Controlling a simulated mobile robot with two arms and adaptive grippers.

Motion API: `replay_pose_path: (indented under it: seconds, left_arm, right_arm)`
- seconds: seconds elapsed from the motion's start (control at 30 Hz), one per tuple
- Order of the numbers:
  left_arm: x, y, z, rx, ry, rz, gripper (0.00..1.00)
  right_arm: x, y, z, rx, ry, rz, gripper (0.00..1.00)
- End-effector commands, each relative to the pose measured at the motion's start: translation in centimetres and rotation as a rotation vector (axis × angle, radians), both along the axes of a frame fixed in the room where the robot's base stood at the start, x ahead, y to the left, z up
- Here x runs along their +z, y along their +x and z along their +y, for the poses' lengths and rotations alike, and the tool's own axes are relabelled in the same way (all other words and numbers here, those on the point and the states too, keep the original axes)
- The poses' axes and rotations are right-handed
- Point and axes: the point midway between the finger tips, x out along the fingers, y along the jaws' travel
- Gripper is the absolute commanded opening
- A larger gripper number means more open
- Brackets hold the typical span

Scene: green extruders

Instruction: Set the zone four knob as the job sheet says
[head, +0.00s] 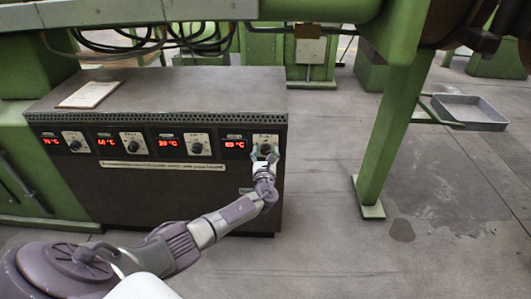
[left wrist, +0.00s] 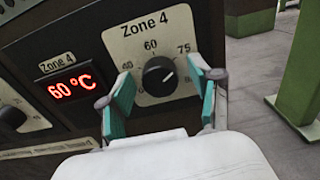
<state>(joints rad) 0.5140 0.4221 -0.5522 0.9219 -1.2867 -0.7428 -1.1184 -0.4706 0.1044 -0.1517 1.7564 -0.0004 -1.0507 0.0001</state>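The zone four knob (left wrist: 160,76) is black with a pale pointer line and sits on a cream plate marked 40, 60, 75 and 90. Its red display (left wrist: 73,87) reads 60 °C. My left gripper (head: 265,156) is at the zone four plate. In the left wrist view its teal-padded fingers (left wrist: 165,95) stand apart on either side of the knob, and I see a gap on both sides. The job sheet (head: 89,94) lies on top of the dark cabinet (head: 190,195) at the left; its writing is too small to read. My right gripper is not in view.
Other zone knobs, such as the third one (head: 197,148), sit in a row to the left with their own displays. A green post (head: 390,135) stands right of the cabinet. A grey tray (head: 470,112) is beyond it. The floor in front is clear.

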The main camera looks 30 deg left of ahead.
Motion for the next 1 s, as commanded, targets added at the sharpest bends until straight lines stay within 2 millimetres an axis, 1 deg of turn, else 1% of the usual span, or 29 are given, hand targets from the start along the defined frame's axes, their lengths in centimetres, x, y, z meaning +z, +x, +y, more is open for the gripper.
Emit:
replay_pose_path:
  seconds: [0.23, 0.37, 0.47, 0.8, 0.9, 1.0]
  left_arm:
    - [0.0, -0.1, -0.1, 0.0, -0.001, -0.001, 0.64]
    - [-0.2, -0.8, -0.5, -0.001, -0.001, 0.0, 0.64]
    - [-0.2, -2.0, -1.2, -0.002, -0.001, 0.0, 0.64]
    - [-0.1, -7.9, -4.8, -0.002, -0.003, 0.001, 0.64]
    - [-0.1, -9.1, -5.6, -0.001, -0.002, 0.001, 0.64]
    - [0.0, -9.8, -6.0, -0.001, -0.001, 0.0, 0.64]
  right_arm:
    - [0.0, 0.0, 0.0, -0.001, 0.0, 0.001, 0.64]
    - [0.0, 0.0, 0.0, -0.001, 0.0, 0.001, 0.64]
    - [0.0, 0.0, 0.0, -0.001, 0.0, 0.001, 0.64]
    - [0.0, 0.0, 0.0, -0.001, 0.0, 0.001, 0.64]
    - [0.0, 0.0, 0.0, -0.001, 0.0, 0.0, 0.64]
    - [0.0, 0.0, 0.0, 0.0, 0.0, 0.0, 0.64]
